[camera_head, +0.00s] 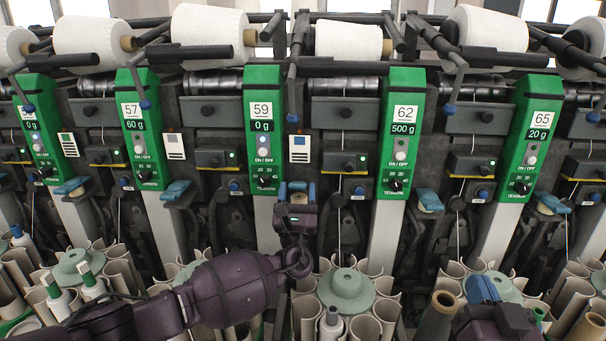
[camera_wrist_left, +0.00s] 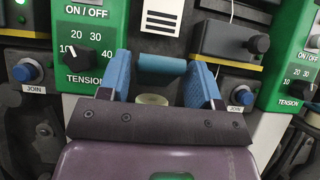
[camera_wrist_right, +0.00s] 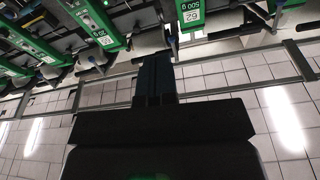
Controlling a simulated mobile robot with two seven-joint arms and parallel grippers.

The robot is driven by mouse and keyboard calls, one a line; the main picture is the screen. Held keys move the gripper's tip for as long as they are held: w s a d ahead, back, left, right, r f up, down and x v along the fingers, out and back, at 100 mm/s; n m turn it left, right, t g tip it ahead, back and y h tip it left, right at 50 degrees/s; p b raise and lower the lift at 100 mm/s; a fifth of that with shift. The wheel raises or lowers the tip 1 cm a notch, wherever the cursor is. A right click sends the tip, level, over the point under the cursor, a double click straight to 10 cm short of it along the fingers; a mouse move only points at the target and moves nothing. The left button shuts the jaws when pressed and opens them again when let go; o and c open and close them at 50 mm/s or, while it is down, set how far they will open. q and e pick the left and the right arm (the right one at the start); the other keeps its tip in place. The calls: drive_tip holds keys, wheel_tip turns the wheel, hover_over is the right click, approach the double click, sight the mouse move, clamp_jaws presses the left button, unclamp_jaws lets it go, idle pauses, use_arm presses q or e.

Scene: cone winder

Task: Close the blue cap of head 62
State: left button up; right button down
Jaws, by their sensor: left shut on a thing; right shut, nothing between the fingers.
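The number 62 panel (camera_head: 403,130) is green and stands right of the number 59 panel (camera_head: 262,130). My left gripper (camera_head: 298,190) is between these two panels, low down. In the left wrist view its blue fingers (camera_wrist_left: 162,88) stand on either side of a blue cap (camera_wrist_left: 162,67), shut on it. The cap is tilted up behind a pale round piece (camera_wrist_left: 152,99). Another blue cap (camera_head: 428,198) sits just right of the 62 panel's foot. My right gripper (camera_head: 482,289) is low at the right, shut and empty; its blue fingers (camera_wrist_right: 155,75) show in the right wrist view.
Grey tubes and a green round holder (camera_head: 346,288) stand below my left gripper. A brown cone (camera_head: 437,315) stands beside my right gripper. White yarn packages (camera_head: 348,40) and dark arms run along the top. Blue JOIN buttons (camera_wrist_left: 26,71) flank the left gripper.

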drive_tip(key=w+a+f+n+g+y, duration=0.2)
drive_tip(key=w+a+g+y, duration=0.35)
drive_tip(key=w+a, duration=0.65)
drive_tip(key=g+h, duration=0.5)
drive_tip(key=g, duration=0.4)
approach(303, 185)
drive_tip(key=shift+t, duration=0.25)
drive_tip(key=shift+w+r+x, duration=0.1)
drive_tip(key=shift+w+x, duration=0.05)
drive_tip(key=shift+x, duration=1.1)
drive_tip(key=shift+w+r+x, duration=0.1)
drive_tip(key=shift+w+x, duration=0.05)
drive_tip(key=shift+x, duration=1.1)
drive_tip(key=shift+w+r+x, duration=0.1)
drive_tip(key=shift+w+x, duration=0.1)
drive_tip(key=shift+x, duration=1.05)
drive_tip(key=shift+f, duration=0.1)
